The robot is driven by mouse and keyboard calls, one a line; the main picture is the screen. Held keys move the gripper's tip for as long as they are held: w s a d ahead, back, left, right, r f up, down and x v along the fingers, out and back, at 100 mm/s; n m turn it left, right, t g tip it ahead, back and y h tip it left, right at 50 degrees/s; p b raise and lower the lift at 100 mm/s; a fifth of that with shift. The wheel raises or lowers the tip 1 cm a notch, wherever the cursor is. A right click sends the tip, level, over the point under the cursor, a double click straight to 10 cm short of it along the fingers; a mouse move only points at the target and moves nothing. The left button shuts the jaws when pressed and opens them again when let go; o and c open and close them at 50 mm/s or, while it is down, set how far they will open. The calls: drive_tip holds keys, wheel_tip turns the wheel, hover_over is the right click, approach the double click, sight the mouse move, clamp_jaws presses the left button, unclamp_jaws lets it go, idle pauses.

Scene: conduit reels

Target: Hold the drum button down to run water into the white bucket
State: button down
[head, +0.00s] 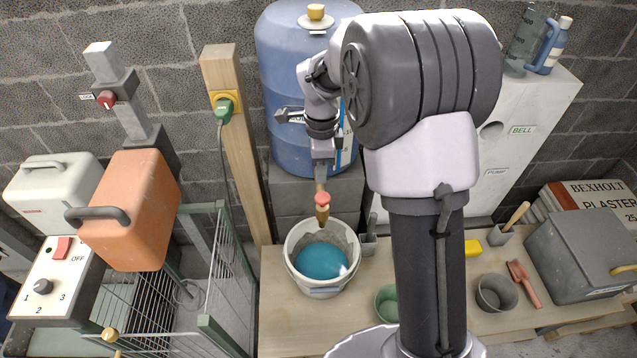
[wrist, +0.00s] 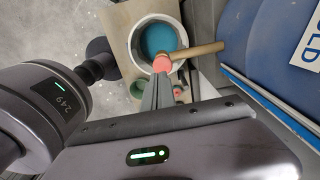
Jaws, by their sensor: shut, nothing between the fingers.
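The blue drum (head: 305,85) stands against the wall behind my arm. Its brass spout (head: 322,214) carries the red drum button (head: 322,199); the button also shows in the wrist view (wrist: 162,64), with the spout (wrist: 203,51) running right to the drum. My gripper (head: 321,182) is shut and empty, pointing down, its tips at the button's top. I cannot tell whether they touch or press it. The white bucket (head: 301,278) stands upright below the spout, with blue water (head: 320,262) inside, some way below the rim. No falling stream is clearly visible.
A wooden post (head: 230,120) with a green plug stands left of the drum. A wire cage (head: 215,290) is at lower left. A green cup (head: 386,302), a dark pot (head: 495,293) and a grey box (head: 575,260) sit on the bench to the right.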

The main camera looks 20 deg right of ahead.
drive_tip(key=r, duration=0.5)
drive_tip(key=shift+w+d+r+p, duration=0.1)
drive_tip(key=shift+d+r+p, duration=0.05)
drive_tip(key=shift+d+p, duration=0.15)
drive_tip(key=shift+a, duration=0.1)
idle(0.5)
drive_tip(key=s+a+f+n+t+b, duration=0.1)
drive_tip(key=s+f+n+t+b, duration=0.1)
drive_tip(key=s+n+b, duration=0.3)
drive_tip(key=s+a+f+n+t+y+b, duration=0.1)
drive_tip(key=s+n+b, duration=0.4)
drive_tip(key=s, duration=0.7)
drive_tip(key=s+a+f+n+t+y+b, duration=0.1)
drive_tip(key=s+a+f+n+t+b, duration=0.1)
drive_tip(key=s+n+b, duration=0.3)
drive_tip(key=s+a+f+b, duration=0.1)
drive_tip(key=s+b, duration=0.1)
drive_tip(key=s, duration=0.1)
drive_tip(key=shift+s+a+f+n+t, duration=0.2)
drive_tip(key=shift+s+f+n+t, duration=0.1)
drive_tip(key=shift+n+t, duration=0.1)
